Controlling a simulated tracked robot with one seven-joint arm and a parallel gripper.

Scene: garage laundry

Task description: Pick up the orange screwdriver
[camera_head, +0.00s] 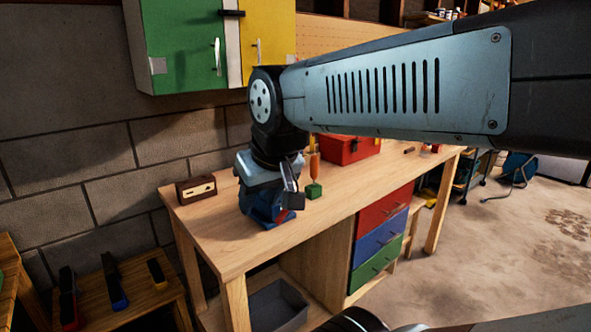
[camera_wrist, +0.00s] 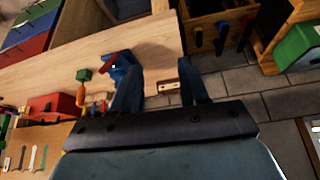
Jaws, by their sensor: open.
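The orange screwdriver (camera_head: 315,167) stands upright at a small green block (camera_head: 314,191) on the wooden workbench. In the wrist view, the orange screwdriver (camera_wrist: 82,98) shows left of my fingers, beside the green block (camera_wrist: 84,74). Whether its shaft sits in the block I cannot tell. My gripper (camera_wrist: 160,82) is open, with nothing visible between its fingers. In the head view it is over the bench, to the left of the screwdriver and apart from it. A blue vise (camera_head: 264,206) with a red part is under it, partly hidden by my gripper.
A red toolbox (camera_head: 350,149) stands behind the screwdriver on the bench. A small brown box (camera_head: 196,188) with a light front is at the bench's left end. Green (camera_head: 180,45) and yellow (camera_head: 268,35) cabinets hang on the wall above. The bench front (camera_head: 325,218) is clear.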

